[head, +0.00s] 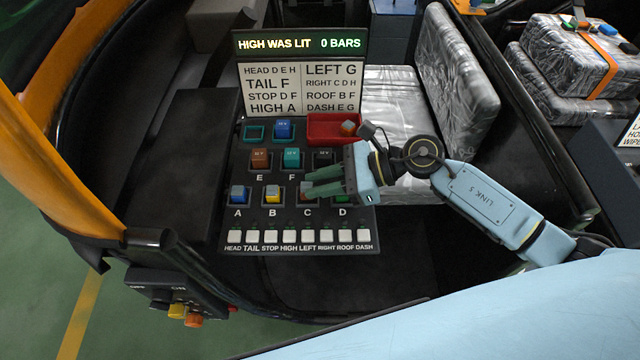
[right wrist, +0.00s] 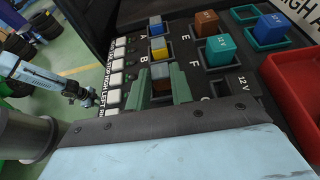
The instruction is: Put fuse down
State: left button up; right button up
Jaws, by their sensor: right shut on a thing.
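My right gripper (head: 322,182) reaches in from the right over the fuse panel (head: 228,212). In the right wrist view its green fingers (right wrist: 160,88) are shut on a grey fuse with an orange-brown part (right wrist: 160,71), at socket C. I cannot tell whether the fuse is fully seated. A blue fuse (head: 238,195) is in A, a yellow one (head: 273,194) in B, a brown one (head: 260,157) in E and a teal one (head: 292,157) in F. Part of my left arm (right wrist: 30,70) seems to show in the right wrist view; its jaws are unclear.
A red tray (head: 318,137) holding an orange-brown fuse stands at the panel's upper right. Beside it are a blue fuse (head: 283,129) and an empty teal-rimmed socket (head: 255,132). White switches (head: 290,236) line the near edge. The display (head: 300,44) reads "HIGH WAS LIT 0 BARS".

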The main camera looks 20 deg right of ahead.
jog(key=shift+f, duration=0.4)
jog(key=shift+f, duration=0.15)
jog(key=o, duration=0.9)
jog(key=shift+o, duration=0.2)
jog(key=v, duration=0.6)
jog(key=shift+d+b, duration=0.2)
jog(key=shift+b, duration=0.1)
jog(key=shift+s+d+r, duration=0.15)
jog(key=shift+d+r, duration=0.3)
jog(key=shift+d, duration=0.05)
